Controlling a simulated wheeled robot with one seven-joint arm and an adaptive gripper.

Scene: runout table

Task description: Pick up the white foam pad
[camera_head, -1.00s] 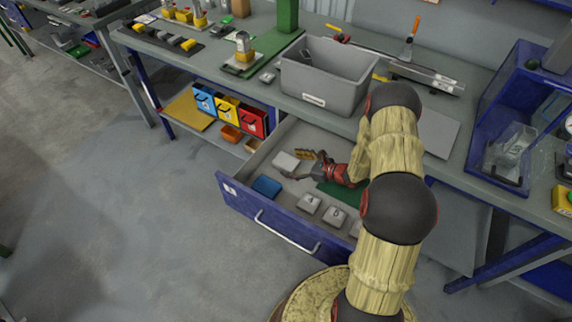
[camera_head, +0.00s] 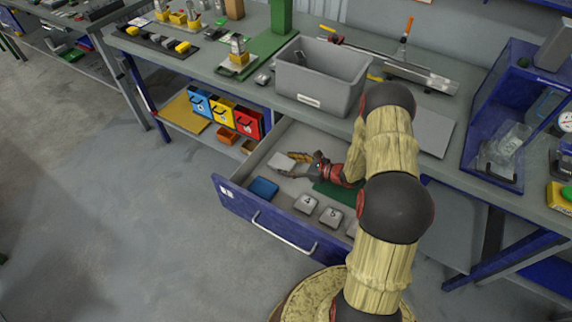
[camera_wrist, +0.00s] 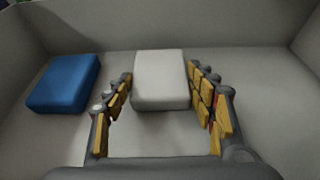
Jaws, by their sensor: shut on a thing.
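The white foam pad (camera_wrist: 160,80) is in the open drawer, between the two fingers of my gripper (camera_wrist: 160,88) in the wrist view. The fingers are closed against its left and right sides. In the head view the pad (camera_head: 281,163) shows at the tips of my gripper (camera_head: 292,163), over the left part of the drawer. I cannot tell whether the pad touches the drawer floor.
A blue pad (camera_wrist: 64,83) lies left of the gripper, also in the head view (camera_head: 263,188). Numbered grey blocks (camera_head: 306,204) lie nearer the drawer front (camera_head: 272,225). A grey bin (camera_head: 321,78) stands on the table above. Drawer walls surround the gripper.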

